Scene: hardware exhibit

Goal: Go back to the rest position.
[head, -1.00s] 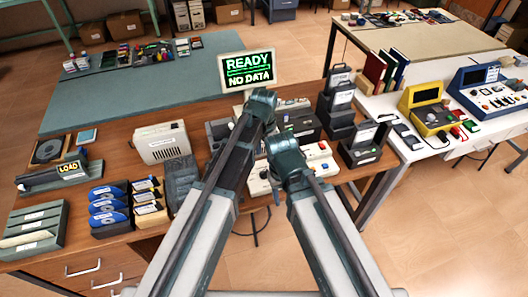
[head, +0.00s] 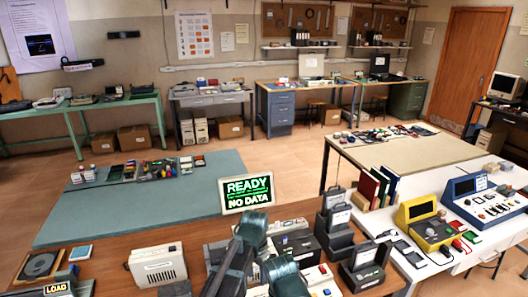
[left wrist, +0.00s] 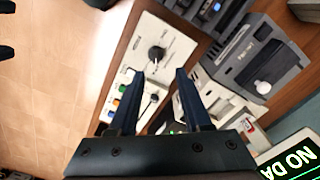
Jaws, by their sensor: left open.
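My left gripper shows in the left wrist view (left wrist: 160,73), with its two dark fingers apart and nothing between them. Past the fingers is a white device with a black knob (left wrist: 157,54) and coloured buttons; I cannot tell the gap. In the head view, parts of my two arms (head: 240,255) rise from the bottom centre in front of the desk, and their fingers are hidden or out of frame. My right gripper cannot be made out. Dark tips at the left wrist view's upper left edge are too cut off to identify.
A sign reading READY NO DATA (head: 246,193) stands just beyond my arms. A beige device (head: 158,268) is to the left; dark units (head: 335,225) and a yellow instrument (head: 425,225) are to the right. Open floor (head: 285,160) lies behind the desk.

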